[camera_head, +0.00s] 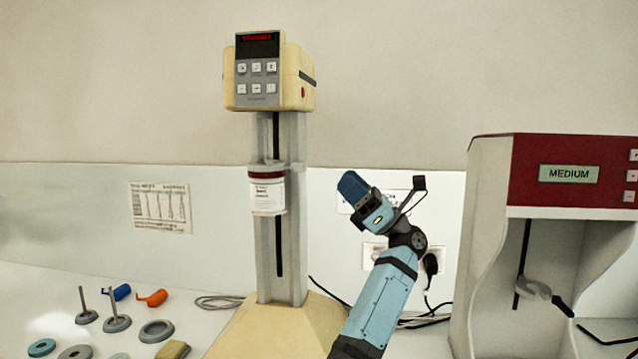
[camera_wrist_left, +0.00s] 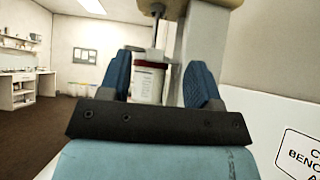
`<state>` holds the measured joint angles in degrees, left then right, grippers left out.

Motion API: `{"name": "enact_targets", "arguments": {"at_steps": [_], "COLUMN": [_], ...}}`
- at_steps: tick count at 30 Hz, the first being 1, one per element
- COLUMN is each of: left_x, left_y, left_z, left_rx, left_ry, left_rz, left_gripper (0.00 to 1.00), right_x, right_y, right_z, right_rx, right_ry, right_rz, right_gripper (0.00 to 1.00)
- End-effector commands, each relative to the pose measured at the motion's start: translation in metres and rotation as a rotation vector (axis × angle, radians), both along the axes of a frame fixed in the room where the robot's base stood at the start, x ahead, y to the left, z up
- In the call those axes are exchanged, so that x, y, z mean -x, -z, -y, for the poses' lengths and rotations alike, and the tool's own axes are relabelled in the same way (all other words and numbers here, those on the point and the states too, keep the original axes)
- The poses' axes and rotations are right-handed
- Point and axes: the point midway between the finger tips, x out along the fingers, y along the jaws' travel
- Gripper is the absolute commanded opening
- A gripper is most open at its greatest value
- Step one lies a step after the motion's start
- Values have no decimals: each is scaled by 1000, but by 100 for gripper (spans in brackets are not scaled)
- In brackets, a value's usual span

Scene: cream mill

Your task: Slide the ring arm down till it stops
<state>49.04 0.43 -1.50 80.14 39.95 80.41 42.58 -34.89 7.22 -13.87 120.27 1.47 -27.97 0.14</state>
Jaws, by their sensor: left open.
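A cream mill stands in the middle of the head view, with its cream head (camera_head: 270,75) on top of a grey column (camera_head: 292,235). A white labelled jar (camera_head: 267,197) with a dark red band round its top sits against the column's front. My right gripper is not in view.
A red-topped machine (camera_head: 574,172) stands at the right, with a clamp inside. Rings, posts and orange and blue handles lie on the bench (camera_head: 40,295) at lower left. Cables run behind the mill's base (camera_head: 262,335). Air between gripper and column is clear.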

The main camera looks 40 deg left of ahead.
Motion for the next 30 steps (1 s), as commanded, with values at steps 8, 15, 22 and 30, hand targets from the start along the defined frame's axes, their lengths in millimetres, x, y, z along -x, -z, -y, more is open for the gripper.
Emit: {"name": "enact_targets", "arguments": {"at_steps": [8,15,22,30], "left_x": [-23,-27,-27,-27], "left_y": [0,-1,0,0], "left_z": [41,49,49,49], "left_rx": [1,0,0,0], "left_ry": [1,-1,-1,-1], "left_rz": [0,1,1,1], "left_gripper": [57,57,57,57], "right_x": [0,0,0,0], "right_y": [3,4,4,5], "right_z": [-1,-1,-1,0], "right_rx": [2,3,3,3], "right_ry": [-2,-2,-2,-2], "right_rz": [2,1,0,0], "right_gripper": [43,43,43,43]}}
